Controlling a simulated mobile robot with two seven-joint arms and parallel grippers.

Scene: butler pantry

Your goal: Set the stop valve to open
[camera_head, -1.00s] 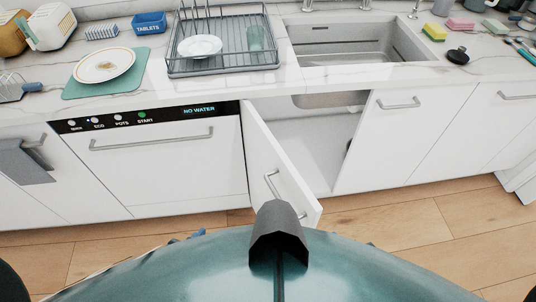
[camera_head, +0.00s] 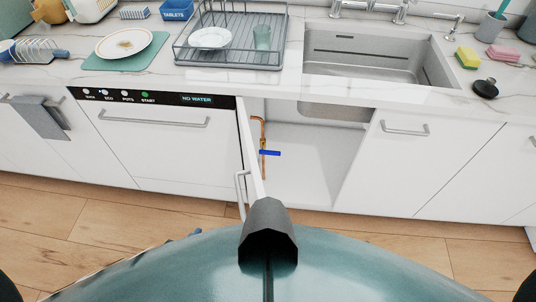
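The stop valve shows inside the open cabinet under the sink, at its left side: a blue lever handle (camera_head: 270,153) on a copper pipe (camera_head: 262,132). The lever lies across the upright pipe, roughly horizontal in the picture. The cabinet door (camera_head: 249,150) stands wide open, seen nearly edge-on, with its bar handle (camera_head: 241,192) to the left. The dishwasher (camera_head: 150,145) beside it displays "NO WATER". Neither gripper is in view.
The cabinet floor (camera_head: 300,185) is bare where visible. The sink (camera_head: 370,55) is above. The right cabinet door (camera_head: 405,155) is shut. The counter holds a dish rack (camera_head: 215,55), a plate (camera_head: 124,44) on a mat and a black plug (camera_head: 485,88). Wooden floor (camera_head: 400,235) in front is clear.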

